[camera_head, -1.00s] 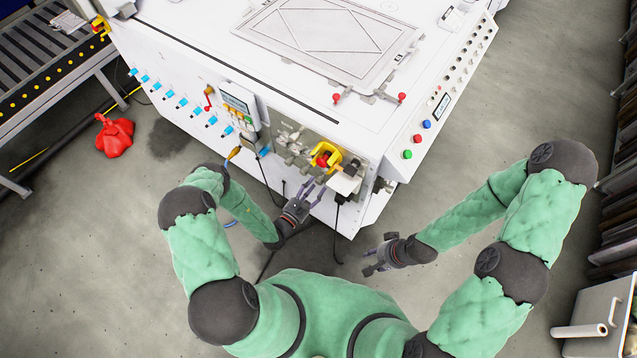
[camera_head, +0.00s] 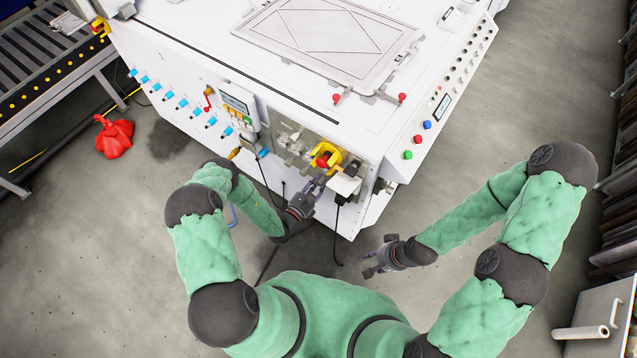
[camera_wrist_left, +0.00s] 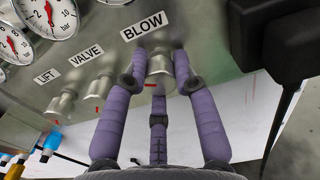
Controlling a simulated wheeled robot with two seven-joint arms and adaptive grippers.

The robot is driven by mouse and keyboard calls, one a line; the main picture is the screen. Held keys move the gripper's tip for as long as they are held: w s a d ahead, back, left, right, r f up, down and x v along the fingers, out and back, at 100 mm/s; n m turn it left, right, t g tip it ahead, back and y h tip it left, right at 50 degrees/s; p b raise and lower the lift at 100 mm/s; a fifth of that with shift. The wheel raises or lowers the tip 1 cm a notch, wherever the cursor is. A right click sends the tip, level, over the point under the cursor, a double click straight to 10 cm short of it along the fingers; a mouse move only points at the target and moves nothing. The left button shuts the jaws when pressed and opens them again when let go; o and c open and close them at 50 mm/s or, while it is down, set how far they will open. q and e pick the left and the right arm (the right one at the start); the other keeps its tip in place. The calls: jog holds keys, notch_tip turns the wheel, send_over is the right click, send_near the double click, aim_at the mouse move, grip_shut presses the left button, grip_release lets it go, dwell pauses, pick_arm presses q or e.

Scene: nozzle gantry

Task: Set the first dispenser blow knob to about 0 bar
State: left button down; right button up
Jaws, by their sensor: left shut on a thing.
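The blow knob (camera_wrist_left: 160,66) is a silver metal knob under the BLOW label on the grey panel in the left wrist view, with a small red mark near its front end. My left gripper (camera_wrist_left: 158,84) has its purple fingers closed around the knob's sides. In the head view my left gripper (camera_head: 316,184) is at the panel, just below the yellow and red switch, and hides the knob. My right gripper (camera_head: 370,262) is open and empty, away from the machine in front of its corner.
The valve knob (camera_wrist_left: 98,92) and lift knob (camera_wrist_left: 62,104) sit left of the blow knob. Pressure gauges (camera_wrist_left: 48,14) are above them. A dark block (camera_wrist_left: 280,40) juts out close at the right. The yellow and red switch (camera_head: 326,155) is above the left gripper.

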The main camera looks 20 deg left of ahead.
pick_arm(q)
jog(key=n, duration=0.7)
jog(key=shift+f, duration=0.1)
jog(key=n, duration=0.3)
jog(key=shift+n+b, duration=0.3)
jog(key=shift+n, duration=0.1)
jog(key=shift+s+d+n, duration=0.1)
jog(key=shift+n, duration=1.5)
jog(key=c, duration=1)
grip_release()
jog(key=v, duration=1.2)
